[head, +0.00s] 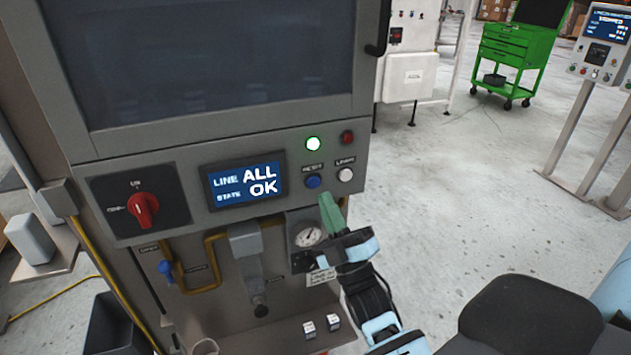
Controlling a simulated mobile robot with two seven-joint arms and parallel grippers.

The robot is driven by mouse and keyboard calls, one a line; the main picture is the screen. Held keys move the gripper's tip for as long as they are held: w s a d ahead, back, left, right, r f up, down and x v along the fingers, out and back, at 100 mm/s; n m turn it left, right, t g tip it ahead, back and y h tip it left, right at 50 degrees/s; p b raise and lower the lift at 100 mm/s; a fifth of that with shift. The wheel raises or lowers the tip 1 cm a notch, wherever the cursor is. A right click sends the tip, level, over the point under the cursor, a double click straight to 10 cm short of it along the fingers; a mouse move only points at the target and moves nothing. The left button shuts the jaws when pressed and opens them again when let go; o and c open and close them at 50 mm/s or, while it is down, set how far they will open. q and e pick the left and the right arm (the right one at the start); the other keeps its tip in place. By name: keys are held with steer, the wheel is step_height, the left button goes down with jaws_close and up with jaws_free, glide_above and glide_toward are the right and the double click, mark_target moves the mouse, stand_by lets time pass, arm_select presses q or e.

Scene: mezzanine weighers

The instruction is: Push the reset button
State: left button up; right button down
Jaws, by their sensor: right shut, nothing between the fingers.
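The blue reset button (313,181) sits on the grey control panel of the machine, under the label "RESET". A white button (346,174) is just to its right. My right gripper (326,198) is shut and empty, its green fingertips just below the reset button in the picture. I cannot tell whether the fingertips touch the panel. The display (245,186) reads "LINE STATE ALL OK". A lamp (313,144) above the reset button shines white with a green rim. My left gripper is not in view.
A red rotary switch (144,208) is at the panel's left. A dark red lamp or button (347,138) is at the upper right. A gauge (308,235) and yellow pipes (213,262) lie below the panel. A green tool cart (514,50) stands far back on open floor.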

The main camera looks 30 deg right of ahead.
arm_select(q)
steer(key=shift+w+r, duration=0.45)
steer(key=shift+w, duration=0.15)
arm_select(e)
steer(key=s, duration=0.2)
steer(key=shift+s+a, duration=0.3)
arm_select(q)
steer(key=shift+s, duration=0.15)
arm_select(e)
steer(key=s+a+f+m+g+y+p, duration=0.1)
steer(key=s+a+f+m+g, duration=0.25)
steer(key=f, duration=0.55)
steer(key=s+a+f+m+g+p, duration=0.1)
steer(key=s+f+m+g, duration=0.1)
steer(key=s+f+g, duration=0.5)
steer(key=s+a+f+m+g+y+p, duration=0.15)
steer(key=s+f, duration=0.25)
steer(key=f, duration=0.6)
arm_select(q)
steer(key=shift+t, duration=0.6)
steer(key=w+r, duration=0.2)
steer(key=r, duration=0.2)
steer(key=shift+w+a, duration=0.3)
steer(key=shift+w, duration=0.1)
arm_select(e)
steer(key=s+a+f+m+g, duration=0.3)
steer(key=s+f+g, duration=0.3)
steer(key=s, duration=0.7)
steer(key=shift+a+f, duration=0.15)
steer(key=shift+f, duration=0.35)
